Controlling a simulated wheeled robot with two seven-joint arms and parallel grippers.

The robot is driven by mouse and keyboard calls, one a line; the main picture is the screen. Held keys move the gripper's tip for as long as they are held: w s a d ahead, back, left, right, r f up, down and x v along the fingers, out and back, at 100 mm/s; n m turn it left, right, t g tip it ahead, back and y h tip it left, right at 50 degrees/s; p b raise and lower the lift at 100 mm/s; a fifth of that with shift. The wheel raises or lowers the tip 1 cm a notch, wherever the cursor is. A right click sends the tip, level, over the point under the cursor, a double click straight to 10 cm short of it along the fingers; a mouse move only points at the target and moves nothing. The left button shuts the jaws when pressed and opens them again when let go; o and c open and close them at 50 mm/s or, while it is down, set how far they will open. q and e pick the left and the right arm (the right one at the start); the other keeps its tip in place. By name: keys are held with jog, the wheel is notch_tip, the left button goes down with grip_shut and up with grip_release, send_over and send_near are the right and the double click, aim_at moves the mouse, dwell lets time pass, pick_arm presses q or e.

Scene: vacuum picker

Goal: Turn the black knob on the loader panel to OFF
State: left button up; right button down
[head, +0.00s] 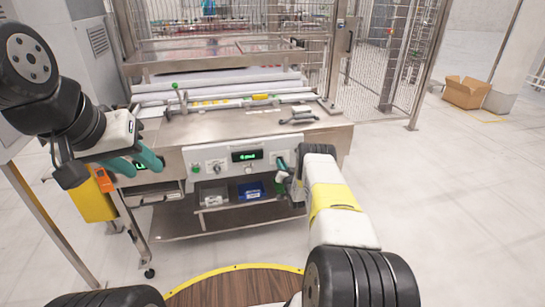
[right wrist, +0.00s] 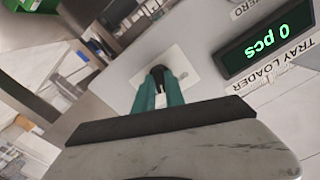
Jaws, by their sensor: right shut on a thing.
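The loader panel (head: 218,168) is the light front face of the steel machine. In the right wrist view the panel (right wrist: 122,88) appears turned over, with a "TRAY LOADER" label and a green "0 pcs" display (right wrist: 268,52). The black knob (right wrist: 158,72) stands on a pale plate there. My right gripper (right wrist: 158,88) is shut on the knob, its teal fingers on either side; the knob's pointer and OFF mark cannot be read. In the head view my right gripper (head: 281,170) is at the panel's right end and hides the knob. My left gripper (head: 136,166) is empty, its teal fingers apart, left of the panel.
A green button (head: 196,169) and another control sit on the panel's left part. Below, a shelf holds a blue bin (head: 251,190) and a grey bin (head: 214,197). White rolls (head: 215,88) lie on the machine top.

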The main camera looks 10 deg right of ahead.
jog(key=n, duration=1.3)
jog(key=shift+n, duration=0.4)
jog(key=shift+f, duration=0.1)
jog(key=c, duration=1.4)
grip_release()
jog(key=s, duration=0.8)
jog(key=shift+d, duration=0.15)
jog(key=shift+w, duration=0.1)
